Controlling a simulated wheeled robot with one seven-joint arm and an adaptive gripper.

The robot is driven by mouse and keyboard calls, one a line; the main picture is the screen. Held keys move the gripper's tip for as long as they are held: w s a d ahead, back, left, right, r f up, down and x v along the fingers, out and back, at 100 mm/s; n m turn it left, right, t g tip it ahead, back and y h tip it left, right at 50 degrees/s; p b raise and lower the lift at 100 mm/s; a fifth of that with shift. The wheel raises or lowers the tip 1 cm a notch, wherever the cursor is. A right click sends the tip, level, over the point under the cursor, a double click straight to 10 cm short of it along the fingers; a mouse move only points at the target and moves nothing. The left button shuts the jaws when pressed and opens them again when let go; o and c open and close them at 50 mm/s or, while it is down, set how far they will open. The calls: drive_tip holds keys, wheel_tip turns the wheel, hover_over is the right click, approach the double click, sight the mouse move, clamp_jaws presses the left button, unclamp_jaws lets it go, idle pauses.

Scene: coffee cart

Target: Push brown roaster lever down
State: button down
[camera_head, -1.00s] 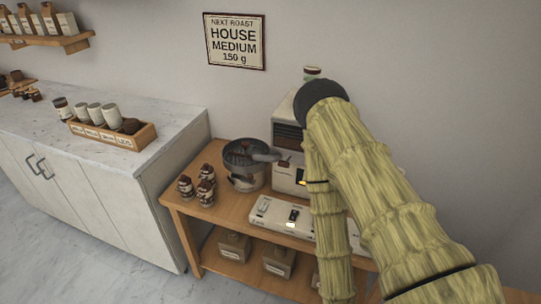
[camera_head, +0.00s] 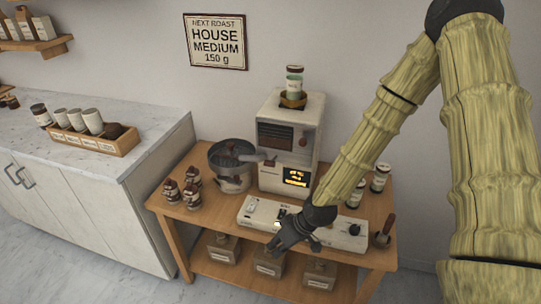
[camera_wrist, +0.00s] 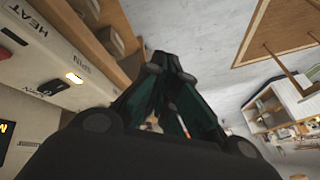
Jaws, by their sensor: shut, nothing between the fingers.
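The white roaster (camera_head: 291,150) stands on the wooden cart, with a lit orange display on its front. A small brown knob-like piece (camera_head: 271,162), which looks like the lever, sticks out at its lower left, beside the chute over the round metal pan (camera_head: 229,172). My gripper (camera_head: 277,247) is lower down, at the front edge of the white control panel (camera_head: 257,208), apart from the brown piece. In the wrist view my gripper (camera_wrist: 164,64) is shut and empty, its fingertips together. The lever is not clear in the wrist view.
The wrist view shows the panel's HEAT and SPIN labels beside a lit switch (camera_wrist: 74,78). Several jars (camera_head: 191,188) stand left of the pan. A brown-handled tool (camera_head: 384,232) stands at the cart's right end. Boxes (camera_head: 268,264) sit on the lower shelf.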

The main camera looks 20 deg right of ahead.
drive_tip(key=w+d+r+n+t, duration=0.1)
drive_tip(key=w+d+r+n, duration=0.1)
drive_tip(key=w+r, duration=0.3)
drive_tip(key=w+d+r+n+t+y, duration=0.1)
drive_tip(key=w+d+r+n, duration=0.2)
drive_tip(key=r, duration=1.1)
drive_tip(key=w+d+r+n+t, duration=0.1)
drive_tip(key=w+d+r+n, duration=0.1)
drive_tip(key=w+d+r, duration=0.2)
drive_tip(key=w+r, duration=0.3)
drive_tip(key=r, duration=0.3)
drive_tip(key=shift+w+d+r+t, duration=0.25)
drive_tip(key=shift+w+t, duration=0.05)
drive_tip(key=shift+t, duration=0.1)
drive_tip(key=shift+f, duration=0.1)
drive_tip(key=p, duration=0.3)
hover_over(271, 165)
wheel_tip(271, 165, down, 8)
drive_tip(key=shift+f+p, duration=0.3)
drive_tip(key=shift+f, duration=1.05)
